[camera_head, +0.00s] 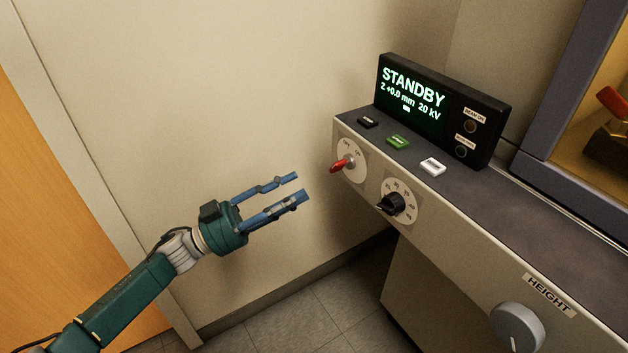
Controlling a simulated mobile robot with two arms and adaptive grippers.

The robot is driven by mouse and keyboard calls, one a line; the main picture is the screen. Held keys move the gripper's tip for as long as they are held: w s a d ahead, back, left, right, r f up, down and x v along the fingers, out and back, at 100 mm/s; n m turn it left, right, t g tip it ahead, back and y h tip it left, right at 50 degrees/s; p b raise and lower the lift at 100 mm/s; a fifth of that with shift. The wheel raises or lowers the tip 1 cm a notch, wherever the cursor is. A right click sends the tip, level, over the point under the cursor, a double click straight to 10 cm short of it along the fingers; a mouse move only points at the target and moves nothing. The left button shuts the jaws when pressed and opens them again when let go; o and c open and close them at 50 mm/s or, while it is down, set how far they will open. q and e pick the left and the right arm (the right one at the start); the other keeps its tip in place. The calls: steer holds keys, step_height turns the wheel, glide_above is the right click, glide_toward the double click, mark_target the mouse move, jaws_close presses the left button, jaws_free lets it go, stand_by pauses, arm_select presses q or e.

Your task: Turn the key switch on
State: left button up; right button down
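The key switch (342,164) is a red lever on a round white dial plate, on the front face of the console near its left end. The plate carries small OFF and ON style markings that are hard to read. The lever points to the lower left. My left gripper (297,187) is to the left of the switch, its two blue fingers apart and empty, pointing toward the console. A gap shows between the fingertips and the red lever. My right gripper is not in view.
A black display (440,108) reads STANDBY, Z +0.0 mm, 20 kV. Black, green (398,142) and white (432,167) buttons sit on the console top (480,194). A black knob (390,204) is right of the switch; a grey HEIGHT knob (517,327) is lower right.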

arm_select(q)
steer(key=v, duration=0.2)
steer(key=shift+s+a+f, duration=0.1)
steer(key=shift+a, duration=0.2)
